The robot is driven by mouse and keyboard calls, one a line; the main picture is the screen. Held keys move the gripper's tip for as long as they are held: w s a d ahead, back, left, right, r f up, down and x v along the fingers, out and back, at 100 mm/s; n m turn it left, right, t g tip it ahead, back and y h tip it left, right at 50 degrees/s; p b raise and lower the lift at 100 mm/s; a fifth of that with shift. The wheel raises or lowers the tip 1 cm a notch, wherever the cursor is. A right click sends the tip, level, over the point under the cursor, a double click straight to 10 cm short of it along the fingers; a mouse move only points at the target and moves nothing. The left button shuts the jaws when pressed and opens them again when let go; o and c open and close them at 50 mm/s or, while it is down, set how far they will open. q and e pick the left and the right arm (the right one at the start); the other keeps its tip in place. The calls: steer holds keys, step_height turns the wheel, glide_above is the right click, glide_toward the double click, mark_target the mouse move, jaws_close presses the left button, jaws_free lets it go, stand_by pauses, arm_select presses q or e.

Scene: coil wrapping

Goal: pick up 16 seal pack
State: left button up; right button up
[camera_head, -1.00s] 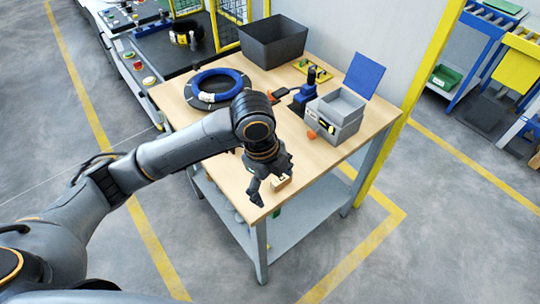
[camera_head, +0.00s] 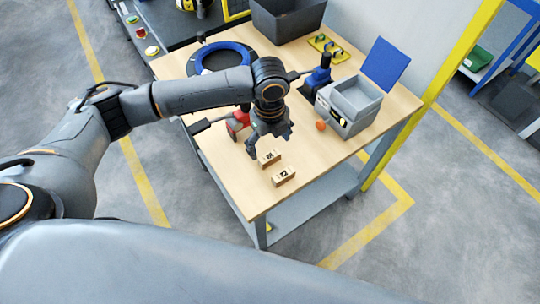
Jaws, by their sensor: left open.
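Two small tan seal packs with dark number labels lie near the front corner of the wooden table (camera_head: 226,172). The farther one, the 16 seal pack (camera_head: 270,159), has a small label that seems to read 16. The nearer pack (camera_head: 284,177) seems to read 12. My left gripper (camera_head: 270,143) is open, pointing down just behind the farther pack, its fingers spread and nothing between them. Whether it touches the pack is hard to tell. My right gripper is not in view.
A grey box with an open blue lid (camera_head: 382,64), an orange ball (camera_head: 321,125) and a blue tool (camera_head: 319,78) stand right of the gripper. A red tool (camera_head: 236,123) lies left. A blue coil (camera_head: 215,50) and dark bin (camera_head: 288,18) are behind.

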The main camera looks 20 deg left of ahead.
mark_target(270, 156)
arm_select(q)
steer(key=f, duration=0.1)
steer(key=f+p, duration=0.1)
steer(key=f, duration=0.1)
steer(key=shift+s+d+f, duration=0.1)
steer(key=shift+s+f, duration=0.05)
steer(key=shift+s, duration=0.2)
steer(key=shift+w+f, duration=0.1)
steer(key=shift+f, duration=0.75)
steer(key=c, duration=1.2)
steer(key=shift+c, duration=0.7)
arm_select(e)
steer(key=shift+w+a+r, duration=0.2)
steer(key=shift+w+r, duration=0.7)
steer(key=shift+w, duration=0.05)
arm_select(q)
steer(key=shift+r, duration=0.1)
